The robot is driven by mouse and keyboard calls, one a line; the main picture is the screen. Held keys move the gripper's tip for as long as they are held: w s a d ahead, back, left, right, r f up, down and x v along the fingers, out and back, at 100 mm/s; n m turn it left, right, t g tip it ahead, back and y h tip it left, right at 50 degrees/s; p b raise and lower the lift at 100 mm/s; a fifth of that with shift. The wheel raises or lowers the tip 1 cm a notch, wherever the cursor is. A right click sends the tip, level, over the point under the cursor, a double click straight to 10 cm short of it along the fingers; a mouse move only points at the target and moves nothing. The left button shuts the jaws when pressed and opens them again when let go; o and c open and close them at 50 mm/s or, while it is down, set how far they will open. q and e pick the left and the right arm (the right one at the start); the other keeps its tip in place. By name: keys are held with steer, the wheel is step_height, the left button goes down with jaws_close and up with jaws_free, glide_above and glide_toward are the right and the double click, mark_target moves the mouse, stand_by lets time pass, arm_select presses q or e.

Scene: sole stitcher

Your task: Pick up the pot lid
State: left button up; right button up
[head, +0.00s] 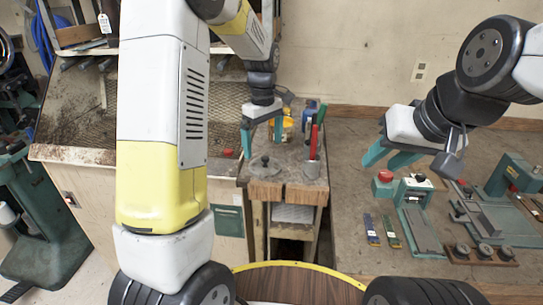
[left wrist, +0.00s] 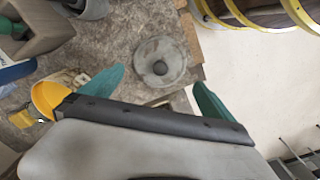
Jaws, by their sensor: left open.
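The pot lid (head: 264,163) is a round grey disc with a dark centre knob, lying on the small wooden-edged bench near its front left. In the left wrist view the lid (left wrist: 161,62) shows whole, with its knob facing up. My left gripper (head: 263,150) is open and empty above the lid, fingers pointing down. In the left wrist view its two teal fingers (left wrist: 160,82) are spread, one to each side of the lid's near edge; they look apart from it. My right gripper (head: 385,161) is open and empty, above the right-hand workbench.
A yellow object (left wrist: 46,98) stands behind the lid. A holder with red and green-handled tools (head: 313,140) is close on the lid's right. The bench's wooden front edge (head: 285,192) is just before the lid. Teal fixtures (head: 415,190) occupy the right workbench.

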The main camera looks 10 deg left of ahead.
mark_target(265, 157)
arm_select(q)
steer(key=f, duration=0.5)
steer(key=shift+d+f, duration=0.2)
steer(key=shift+f, duration=0.2)
steer(key=c, duration=1)
